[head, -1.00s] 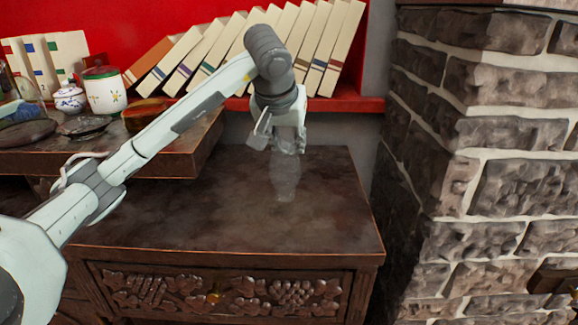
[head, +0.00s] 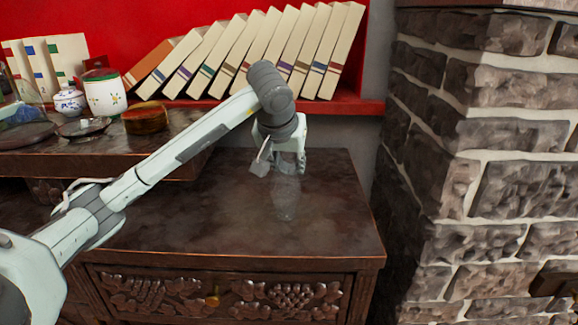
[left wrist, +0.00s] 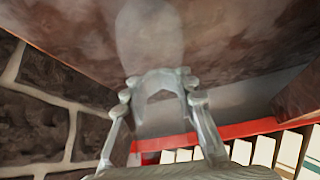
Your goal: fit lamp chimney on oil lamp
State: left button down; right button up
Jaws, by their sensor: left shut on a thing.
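The lamp chimney (head: 286,202) is a clear, faint glass tube with a bulge, hard to see against the dark wood. My left gripper (head: 288,168) points down and is shut on its upper part. It holds the chimney roughly upright at the dark cabinet top; I cannot tell whether the chimney touches the wood. In the left wrist view the chimney (left wrist: 150,36) extends beyond the fingertips of my left gripper (left wrist: 160,82). I cannot make out an oil lamp in either view. My right gripper is not in view.
The cabinet top (head: 225,220) around the chimney is bare. A higher shelf (head: 90,160) at left holds a white jar (head: 104,96), a small pot (head: 70,101) and a brown round box (head: 146,118). Leaning books (head: 250,55) stand behind; a stone pillar (head: 480,150) bounds the right.

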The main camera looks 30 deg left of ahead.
pick_arm(q)
jog(key=c, duration=1.2)
grip_release()
